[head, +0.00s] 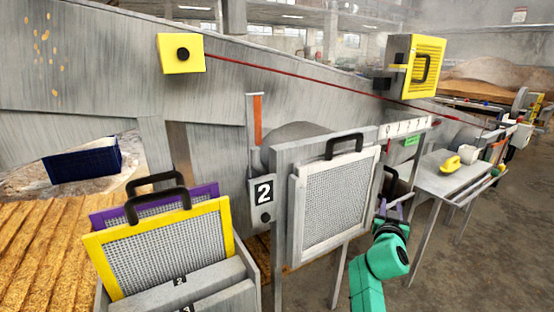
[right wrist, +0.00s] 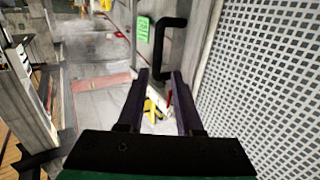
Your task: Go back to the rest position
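My right gripper (head: 390,207) is at the end of the green arm, just right of the white-framed mesh screen (head: 334,200). In the right wrist view my gripper (right wrist: 162,85) has its two dark purple fingers apart, with nothing held between them. The screen's mesh (right wrist: 270,80) fills the right side of that view. A black handle (right wrist: 165,45) lies beyond the fingertips, apart from them. My left gripper is not in view.
A yellow-framed screen (head: 165,250) and a purple-framed one (head: 205,191) stand in a grey rack at lower left. A side table (head: 440,180) holds a yellow object (head: 451,164). Floor at lower right is clear. A red cord (head: 300,73) runs along the machine.

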